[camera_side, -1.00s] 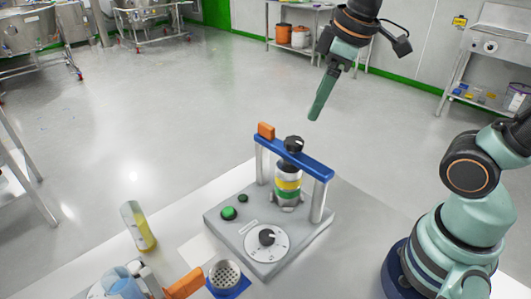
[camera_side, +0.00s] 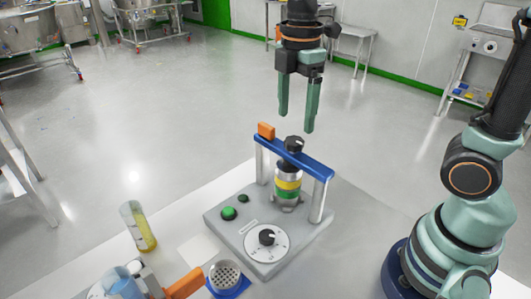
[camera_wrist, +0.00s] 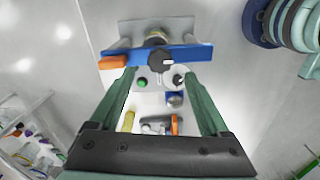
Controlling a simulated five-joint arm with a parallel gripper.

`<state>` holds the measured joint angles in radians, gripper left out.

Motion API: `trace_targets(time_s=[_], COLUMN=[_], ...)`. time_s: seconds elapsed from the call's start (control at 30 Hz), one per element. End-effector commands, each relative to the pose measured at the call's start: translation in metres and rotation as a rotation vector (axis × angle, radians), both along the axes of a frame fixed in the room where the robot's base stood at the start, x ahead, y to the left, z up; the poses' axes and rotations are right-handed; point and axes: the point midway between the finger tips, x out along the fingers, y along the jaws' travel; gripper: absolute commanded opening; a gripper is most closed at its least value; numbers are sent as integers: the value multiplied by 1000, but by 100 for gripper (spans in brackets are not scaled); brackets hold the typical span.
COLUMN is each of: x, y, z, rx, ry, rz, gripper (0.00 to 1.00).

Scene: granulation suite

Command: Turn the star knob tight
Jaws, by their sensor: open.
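The black star knob (camera_side: 294,144) sits on top of the blue crossbar (camera_side: 318,168) of a grey clamp machine. A jar with yellow and green bands (camera_side: 287,183) stands under the bar. My gripper (camera_side: 296,122) points straight down above the knob, fingers apart and empty, with a small gap to the knob. In the wrist view the knob (camera_wrist: 161,62) lies beyond and between the fingertips of my gripper (camera_wrist: 165,82). The knob touches neither finger.
An orange block (camera_side: 266,131) sits at the bar's left end. The grey base (camera_side: 222,228) carries green buttons and a dial (camera_side: 267,238). A yellow-filled vial (camera_side: 138,227), a perforated cup (camera_side: 225,274) and an orange-handled tool (camera_side: 184,285) lie at the front left.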

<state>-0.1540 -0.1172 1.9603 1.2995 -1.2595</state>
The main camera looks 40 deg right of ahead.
Motion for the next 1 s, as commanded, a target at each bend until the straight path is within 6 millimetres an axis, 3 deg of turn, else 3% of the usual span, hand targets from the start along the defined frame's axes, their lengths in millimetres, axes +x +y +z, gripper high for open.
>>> trace_targets(time_s=[0.1,0.3,0.7,0.73,0.77,0.93,1.0], x=[-1,-1,0,0,0,0,0], y=[0,0,0,0,0,0,0], z=[-22,-46,-53,-53,-53,-53,-53], rx=[-1,-1,0,0,0,0,0], ry=[5,2,-1,-1,-1,-1,-1], rz=[-1,-1,-1,-1,-1,-1,-2], gripper=[80,80,80,76,65,0,0])
